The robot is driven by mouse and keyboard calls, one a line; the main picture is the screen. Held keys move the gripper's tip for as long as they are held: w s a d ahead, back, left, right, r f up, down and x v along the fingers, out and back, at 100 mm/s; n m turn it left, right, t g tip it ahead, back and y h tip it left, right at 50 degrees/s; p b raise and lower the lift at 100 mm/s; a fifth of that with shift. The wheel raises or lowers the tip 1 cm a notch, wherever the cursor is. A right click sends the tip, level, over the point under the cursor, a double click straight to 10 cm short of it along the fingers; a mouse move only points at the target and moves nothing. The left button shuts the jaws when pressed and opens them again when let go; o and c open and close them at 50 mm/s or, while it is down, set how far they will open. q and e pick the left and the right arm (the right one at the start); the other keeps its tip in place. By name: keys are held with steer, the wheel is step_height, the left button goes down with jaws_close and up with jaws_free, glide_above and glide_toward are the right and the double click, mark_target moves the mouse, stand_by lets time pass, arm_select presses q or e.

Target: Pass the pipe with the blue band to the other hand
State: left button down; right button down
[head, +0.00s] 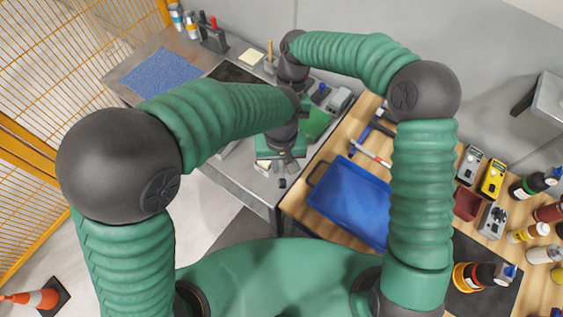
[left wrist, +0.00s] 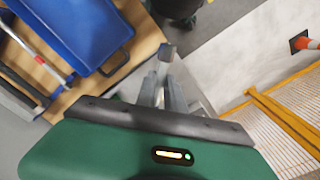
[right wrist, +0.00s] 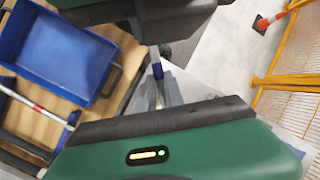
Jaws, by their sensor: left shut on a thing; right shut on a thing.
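The pipe with the blue band (right wrist: 157,70) shows in the right wrist view as a short piece with a dark blue band, at the tips of my right gripper (right wrist: 163,92). Its grey end (left wrist: 168,51) shows in the left wrist view at the tips of my left gripper (left wrist: 166,78). Both grippers are shut on the pipe, close together. In the head view my left gripper (head: 282,164) points down near the front edge of the grey bench, hiding most of the pipe. My right gripper is mostly hidden there behind the left arm.
A blue tray (head: 347,190) lies on the wooden table to the right, with a red and white tool (head: 370,153) behind it. Bottles and meters stand at far right. The grey bench (head: 252,188) holds a blue mat (head: 160,74).

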steer(key=shift+a, duration=0.3)
stand_by(0.4)
steer(key=c, duration=1.8)
jaws_free()
steer(key=shift+c, duration=0.2)
steer(key=o, duration=0.5)
steer(key=shift+d, duration=0.15)
steer(key=v, duration=1.2)
steer(key=s+d+f+t+h, duration=0.1)
steer(key=s+d+f+t, duration=0.2)
steer(key=s+d+f, duration=0.2)
steer(key=s+d+f+t+h, duration=0.1)
steer(key=s+d+f+t, duration=0.3)
steer(key=s+d, duration=0.6)
steer(key=shift+s+f, duration=0.65)
steer(key=shift+f, duration=0.3)
